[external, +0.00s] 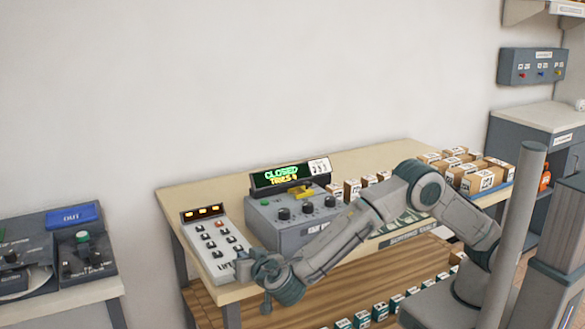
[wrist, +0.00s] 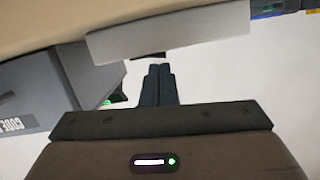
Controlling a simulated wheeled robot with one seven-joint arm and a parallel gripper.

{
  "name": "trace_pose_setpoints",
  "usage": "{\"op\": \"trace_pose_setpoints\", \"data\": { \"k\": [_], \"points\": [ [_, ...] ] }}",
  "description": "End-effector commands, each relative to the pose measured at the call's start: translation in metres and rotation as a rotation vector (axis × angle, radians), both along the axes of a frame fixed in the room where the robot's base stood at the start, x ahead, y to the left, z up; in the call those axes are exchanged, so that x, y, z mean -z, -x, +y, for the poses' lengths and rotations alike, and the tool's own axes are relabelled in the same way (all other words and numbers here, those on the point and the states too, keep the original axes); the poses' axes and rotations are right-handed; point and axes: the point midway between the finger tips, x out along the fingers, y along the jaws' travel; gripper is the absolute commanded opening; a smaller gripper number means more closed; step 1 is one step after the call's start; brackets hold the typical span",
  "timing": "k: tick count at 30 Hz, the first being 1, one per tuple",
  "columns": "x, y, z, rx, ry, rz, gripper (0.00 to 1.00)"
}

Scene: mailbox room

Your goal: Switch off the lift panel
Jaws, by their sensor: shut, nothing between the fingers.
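The lift panel (external: 216,244) is a pale sloped box marked LIFT at the left end of the table, with several dark and red buttons. Its top display shows three lit orange marks (external: 203,211). My gripper (external: 243,263) is at the panel's lower right corner in the external view and hides part of it. In the wrist view my gripper's fingers (wrist: 157,84) are together and empty, just below a pale slab (wrist: 165,33) that looks like the panel's side. I cannot tell whether they touch it.
A grey control box (external: 290,218) with knobs stands right of the panel, under a display (external: 290,174) reading CLOSED. Several cartons (external: 482,178) stand at the table's right. Another console (external: 75,245) with a blue OUT sign is on a separate table at the left.

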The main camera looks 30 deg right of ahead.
Motion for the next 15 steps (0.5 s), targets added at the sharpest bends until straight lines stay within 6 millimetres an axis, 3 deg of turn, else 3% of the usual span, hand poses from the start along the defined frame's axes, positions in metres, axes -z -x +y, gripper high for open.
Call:
{"op": "trace_pose_setpoints", "data": {
  "k": [12,15],
  "points": [
    [0.013,0.000,0.002,0.000,0.001,-0.001,0.00],
    [0.006,0.000,0.002,0.000,0.004,0.000,0.00]
  ]
}}
